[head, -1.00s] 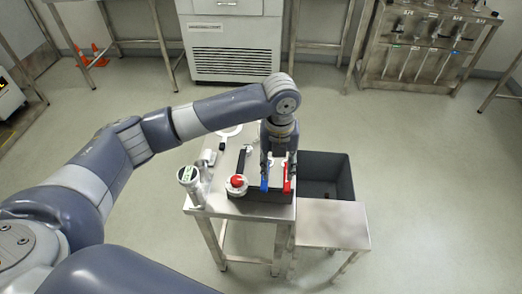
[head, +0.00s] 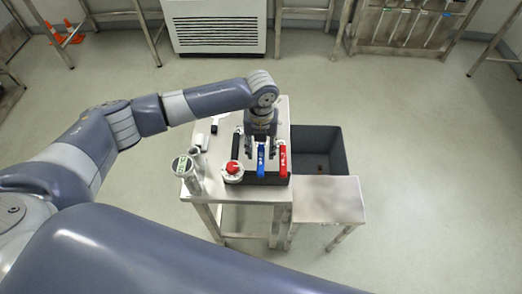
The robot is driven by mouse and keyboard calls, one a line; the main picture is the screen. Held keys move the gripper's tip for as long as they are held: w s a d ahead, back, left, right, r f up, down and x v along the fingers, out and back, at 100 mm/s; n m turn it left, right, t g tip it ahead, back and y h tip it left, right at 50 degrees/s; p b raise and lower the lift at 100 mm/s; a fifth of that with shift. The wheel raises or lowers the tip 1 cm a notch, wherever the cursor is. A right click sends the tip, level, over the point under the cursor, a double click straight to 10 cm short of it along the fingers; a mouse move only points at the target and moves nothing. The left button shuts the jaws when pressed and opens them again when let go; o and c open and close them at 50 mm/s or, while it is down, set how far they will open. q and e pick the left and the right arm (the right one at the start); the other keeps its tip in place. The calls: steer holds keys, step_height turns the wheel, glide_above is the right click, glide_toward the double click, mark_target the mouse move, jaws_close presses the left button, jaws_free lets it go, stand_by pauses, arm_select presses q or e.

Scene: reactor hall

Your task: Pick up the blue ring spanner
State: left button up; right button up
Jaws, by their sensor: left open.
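The blue ring spanner (head: 261,161) stands among other tools at a dark holder (head: 271,180) on the steel table, in the head view. A red tool (head: 283,161) is close to its right and a black one (head: 236,146) to its left. My left gripper (head: 262,146) is open and points down, just behind and above the blue spanner's upper end. Whether its fingers touch the spanner cannot be told, and the gripper hides part of the area behind it. My right gripper is not in view.
A round gauge-like part with a red knob (head: 233,170) sits left of the blue spanner. A dark open bin (head: 321,148) and a low steel stand (head: 328,198) are at the right.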

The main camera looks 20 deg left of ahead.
arm_select(q)
steer(key=shift+f, duration=1)
jaws_close()
steer(key=shift+r, duration=0.1)
